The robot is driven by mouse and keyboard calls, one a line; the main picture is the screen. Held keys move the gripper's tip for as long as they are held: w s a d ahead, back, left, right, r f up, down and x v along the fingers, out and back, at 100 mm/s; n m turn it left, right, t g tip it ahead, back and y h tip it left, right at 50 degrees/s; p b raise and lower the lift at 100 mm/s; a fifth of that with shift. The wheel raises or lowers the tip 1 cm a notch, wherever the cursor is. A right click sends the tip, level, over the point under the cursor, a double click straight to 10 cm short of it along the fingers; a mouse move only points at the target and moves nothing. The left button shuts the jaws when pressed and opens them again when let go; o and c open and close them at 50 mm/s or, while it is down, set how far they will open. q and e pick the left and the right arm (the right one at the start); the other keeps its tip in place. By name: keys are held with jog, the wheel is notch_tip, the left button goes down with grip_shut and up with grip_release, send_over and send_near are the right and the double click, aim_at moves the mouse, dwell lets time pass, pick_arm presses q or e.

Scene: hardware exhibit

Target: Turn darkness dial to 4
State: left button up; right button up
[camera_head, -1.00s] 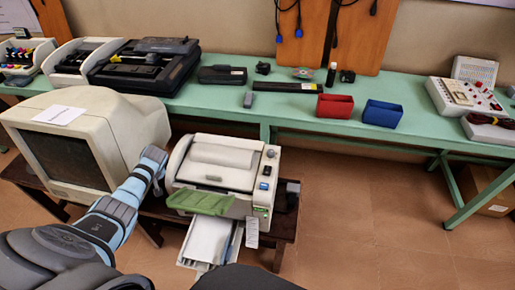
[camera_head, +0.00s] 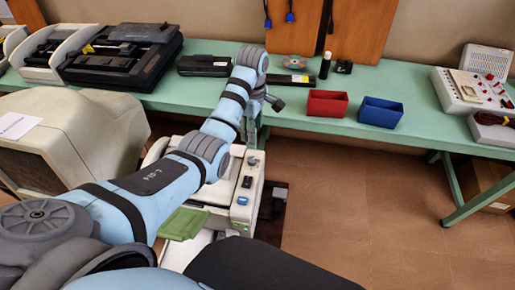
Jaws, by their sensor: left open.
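The white printer-like machine (camera_head: 255,185) stands low on a dark stand, mostly covered by my left arm. A narrow control panel runs along its right side. A small round grey knob (camera_head: 253,161), which looks like the darkness dial, sits at the panel's far end. Its markings are too small to read. My left arm reaches across the machine. My right gripper is out of view.
A beige monitor (camera_head: 75,140) stands close on the left. The green table (camera_head: 420,125) behind holds a red bin (camera_head: 327,104), a blue bin (camera_head: 380,112) and several devices. A green tray (camera_head: 184,223) juts from the machine's front.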

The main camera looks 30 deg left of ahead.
pick_arm(q)
jog(key=b, duration=0.1)
send_over(252, 159)
jog(key=f, duration=0.6)
jog(key=shift+s+f, duration=0.2)
jog(key=shift+s, duration=0.05)
jog(key=f, duration=0.2)
jog(key=f+b, duration=0.1)
jog(key=f, duration=0.1)
jog(key=f+b, duration=0.1)
jog(key=f, duration=0.1)
jog(key=shift+w+f, duration=0.1)
jog(key=shift+w, duration=0.2)
jog(key=shift+w+f, duration=0.1)
jog(key=shift+f, duration=0.4)
jog(key=shift+r, duration=0.1)
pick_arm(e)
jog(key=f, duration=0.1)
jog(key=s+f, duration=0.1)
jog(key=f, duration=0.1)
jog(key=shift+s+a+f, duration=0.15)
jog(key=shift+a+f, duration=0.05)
pick_arm(q)
jog(key=shift+s, duration=0.2)
grip_shut()
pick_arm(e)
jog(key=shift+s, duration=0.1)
